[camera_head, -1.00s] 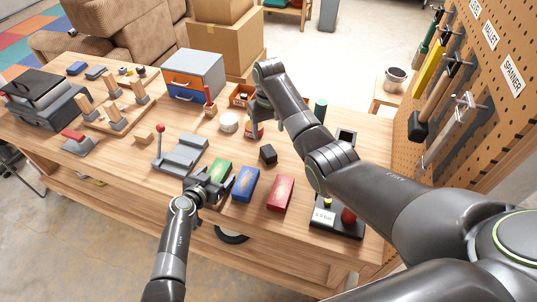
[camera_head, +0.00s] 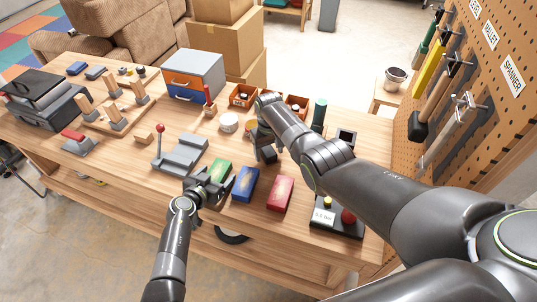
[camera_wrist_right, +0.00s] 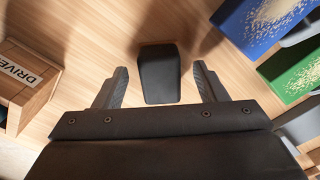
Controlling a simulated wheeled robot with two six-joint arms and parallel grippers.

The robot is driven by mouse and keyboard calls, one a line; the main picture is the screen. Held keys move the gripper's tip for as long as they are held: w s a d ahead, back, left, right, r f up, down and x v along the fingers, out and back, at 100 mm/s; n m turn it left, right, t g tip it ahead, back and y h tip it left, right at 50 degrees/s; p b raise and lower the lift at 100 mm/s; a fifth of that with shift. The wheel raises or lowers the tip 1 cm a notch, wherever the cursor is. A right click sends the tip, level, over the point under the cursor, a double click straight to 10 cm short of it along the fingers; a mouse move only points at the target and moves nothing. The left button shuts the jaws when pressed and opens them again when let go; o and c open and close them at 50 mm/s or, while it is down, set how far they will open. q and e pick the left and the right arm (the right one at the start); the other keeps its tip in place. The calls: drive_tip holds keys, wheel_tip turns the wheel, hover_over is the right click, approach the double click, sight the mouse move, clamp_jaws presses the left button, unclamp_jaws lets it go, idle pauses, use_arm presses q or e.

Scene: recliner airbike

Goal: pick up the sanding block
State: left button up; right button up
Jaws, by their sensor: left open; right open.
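The sanding block appears to be the small dark block (camera_wrist_right: 160,74) on the bench, centred in the right wrist view. My right gripper (camera_wrist_right: 160,80) is open, with one finger on each side of the block and a gap to both. In the head view my right gripper (camera_head: 266,152) is over the block's spot and largely hides it. My left gripper (camera_head: 208,186) is open beside the green box at the bench's front.
Green (camera_head: 219,170), blue (camera_head: 245,184) and red (camera_head: 280,193) boxes line the front. A grey vise-like fixture (camera_head: 180,154) with a red-knobbed lever stands left. A wooden box labelled DRIVER (camera_wrist_right: 24,82) is left in the wrist view. A scale-like device (camera_head: 336,218) sits right.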

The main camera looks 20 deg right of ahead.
sight(269, 151)
drive_tip(key=shift+f, duration=0.75)
drive_tip(key=c, duration=1.2)
drive_tip(key=shift+r, duration=0.1)
drive_tip(key=shift+r, duration=4.9)
